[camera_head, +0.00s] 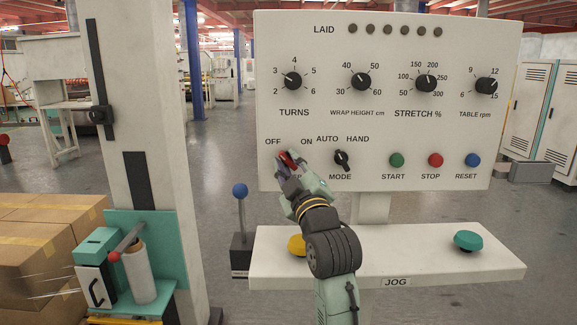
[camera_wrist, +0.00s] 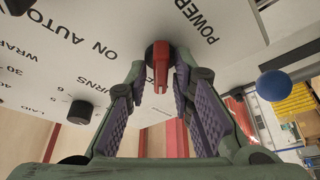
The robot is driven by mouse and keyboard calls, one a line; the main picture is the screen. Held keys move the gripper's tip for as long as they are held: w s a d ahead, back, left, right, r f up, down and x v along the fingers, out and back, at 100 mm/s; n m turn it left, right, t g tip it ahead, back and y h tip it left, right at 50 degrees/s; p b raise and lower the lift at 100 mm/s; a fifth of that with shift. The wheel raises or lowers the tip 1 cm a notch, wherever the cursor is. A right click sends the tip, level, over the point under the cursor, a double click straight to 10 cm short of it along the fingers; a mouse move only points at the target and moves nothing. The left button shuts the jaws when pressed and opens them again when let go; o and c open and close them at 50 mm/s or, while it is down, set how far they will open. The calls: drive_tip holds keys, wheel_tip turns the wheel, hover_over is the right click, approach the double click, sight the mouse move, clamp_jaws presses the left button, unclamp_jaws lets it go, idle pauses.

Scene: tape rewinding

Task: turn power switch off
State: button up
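The power switch is a red knob (camera_head: 288,158) on the white control panel, between the printed words OFF and ON. My gripper (camera_head: 286,168) is at the knob, reaching up from below and partly covering it. In the wrist view the red knob (camera_wrist: 160,66) sits on a dark round base between my two purple-padded fingers. The gripper (camera_wrist: 160,75) looks open, with a narrow gap on each side of the knob. The fingers straddle the knob and I see no clear contact. Whether the knob points to OFF or ON is hard to tell.
A black mode knob (camera_head: 341,158) is close on the right. START (camera_head: 397,160), STOP (camera_head: 435,160) and RESET (camera_head: 473,160) buttons follow. Dials line the panel above. A blue-topped lever (camera_head: 240,191) stands at left. A shelf (camera_head: 420,262) below bears yellow (camera_head: 296,244) and green (camera_head: 468,240) buttons.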

drive_tip(key=shift+o, duration=1.3)
drive_tip(key=shift+w+d+r, duration=0.1)
drive_tip(key=shift+d+r, duration=0.15)
drive_tip(key=shift+d, duration=0.05)
drive_tip(key=shift+a+f, duration=0.25)
drive_tip(key=v, duration=1.2)
drive_tip(key=shift+f, duration=0.1)
